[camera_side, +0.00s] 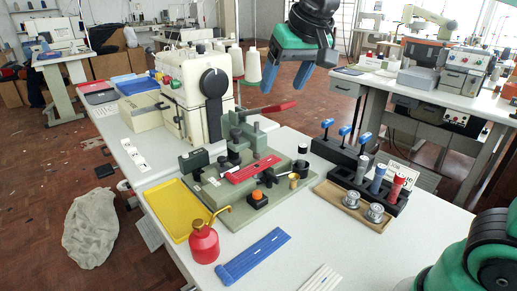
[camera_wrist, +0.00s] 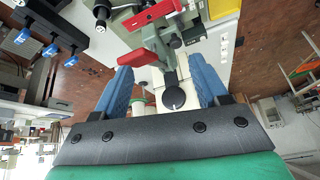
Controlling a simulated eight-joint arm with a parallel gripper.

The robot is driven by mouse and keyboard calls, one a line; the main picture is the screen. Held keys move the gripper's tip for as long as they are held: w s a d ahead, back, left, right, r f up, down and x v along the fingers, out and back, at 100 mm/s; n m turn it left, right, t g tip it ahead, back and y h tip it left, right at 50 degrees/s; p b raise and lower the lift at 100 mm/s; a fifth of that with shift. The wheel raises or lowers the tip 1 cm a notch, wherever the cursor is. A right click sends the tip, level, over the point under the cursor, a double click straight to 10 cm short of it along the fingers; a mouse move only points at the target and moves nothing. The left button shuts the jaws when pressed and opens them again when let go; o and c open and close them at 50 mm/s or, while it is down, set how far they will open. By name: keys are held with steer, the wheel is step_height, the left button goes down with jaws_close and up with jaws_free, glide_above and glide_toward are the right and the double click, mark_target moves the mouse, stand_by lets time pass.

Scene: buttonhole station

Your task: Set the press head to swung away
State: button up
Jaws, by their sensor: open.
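The green press (camera_side: 244,140) stands on a grey-green base plate (camera_side: 232,214) on the white table. A lever with a red handle (camera_side: 279,109) sticks out from its top toward the right. A red strip (camera_side: 253,168) lies low in front of the press. I cannot tell for sure which part is the press head or how it is turned. In the wrist view the red handle (camera_wrist: 137,57) and red strip (camera_wrist: 160,12) show beyond the fingers. My gripper (camera_side: 287,76) is open and empty, with blue fingers, above and behind the lever, apart from it.
A cream sewing machine (camera_side: 190,95) and thread cones (camera_side: 252,65) stand behind the press. A yellow tray (camera_side: 174,207), red oil can (camera_side: 203,243) and blue strip (camera_side: 254,257) lie in front. A black rack (camera_side: 340,152) with blue-handled tools stands right.

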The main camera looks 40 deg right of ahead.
steer(key=w+m+g, duration=0.1)
steer(key=w+m, duration=0.1)
steer(key=w, duration=0.3)
steer(key=m+g+h, duration=0.1)
steer(key=m+h, duration=0.1)
steer(key=m, duration=0.2)
glide_above(235, 131)
steer(key=s+a, duration=0.2)
step_height(235, 131, down, 4)
steer(key=shift+s+a+f+x, duration=0.1)
steer(key=shift+s+x, duration=0.1)
steer(key=shift+x, duration=1.45)
steer(key=shift+s+a+f+x, duration=0.1)
steer(key=shift+s+a+x, duration=0.1)
steer(key=shift+x, duration=1.45)
steer(key=shift+s+a+f+x, duration=0.1)
steer(key=shift+s+x, duration=0.1)
steer(key=shift+x, duration=1.45)
jaws_close()
